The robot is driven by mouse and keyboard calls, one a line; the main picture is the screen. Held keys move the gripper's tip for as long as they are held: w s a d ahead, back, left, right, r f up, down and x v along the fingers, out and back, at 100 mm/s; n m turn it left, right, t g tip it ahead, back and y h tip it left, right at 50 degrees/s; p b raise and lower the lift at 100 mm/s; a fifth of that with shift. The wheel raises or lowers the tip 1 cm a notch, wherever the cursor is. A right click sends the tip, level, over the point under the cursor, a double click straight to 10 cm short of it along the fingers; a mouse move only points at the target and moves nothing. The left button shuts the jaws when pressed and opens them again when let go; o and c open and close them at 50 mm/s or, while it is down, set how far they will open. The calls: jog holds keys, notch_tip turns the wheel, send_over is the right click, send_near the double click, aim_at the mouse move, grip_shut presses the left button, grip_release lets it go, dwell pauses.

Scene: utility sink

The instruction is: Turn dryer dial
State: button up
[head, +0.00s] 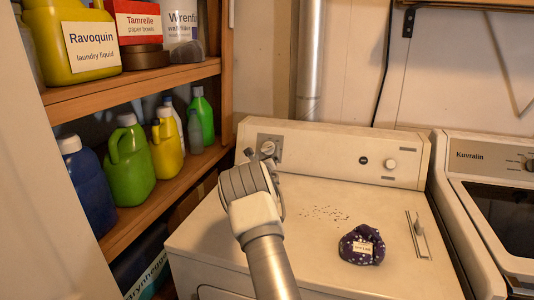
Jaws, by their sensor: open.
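The white dryer (330,200) stands in the middle, with a raised control panel (335,152) along its back. A round dial (267,147) is on a grey plate at the panel's left end. A smaller round knob (390,164) is on the panel's right part. My gripper (269,164) is in front of the left end of the panel, just below and close to the left dial. My own wrist hides most of the fingers, which are open. Whether they touch the dial cannot be told.
A dark patterned pouch (362,245) with a label, dark crumbs (325,213) and a slim grey item (418,236) lie on the dryer top. Wooden shelves (150,85) with bottles stand close at left. Another white machine (490,190) is at right.

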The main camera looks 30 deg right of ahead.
aim_at(268, 148)
jog(key=shift+x, duration=1.3)
jog(key=c, duration=1.4)
jog(key=shift+f, duration=0.1)
jog(key=shift+o, duration=0.2)
jog(key=m+b, duration=0.1)
jog(key=m+h+b, duration=0.1)
jog(key=m, duration=0.1)
jog(key=shift+w+a+f+g, duration=0.1)
jog(key=shift+a+f+g, duration=0.1)
jog(key=shift+g, duration=0.1)
jog(key=shift+w+a+r+m+g+h+b, duration=0.1)
jog(key=shift+m+g+h+b, duration=0.35)
jog(key=shift+m, duration=0.7)
jog(key=shift+w+r+m+g+h+b, duration=0.1)
jog(key=shift+m+g+h+b, duration=0.3)
jog(key=shift+m, duration=0.75)
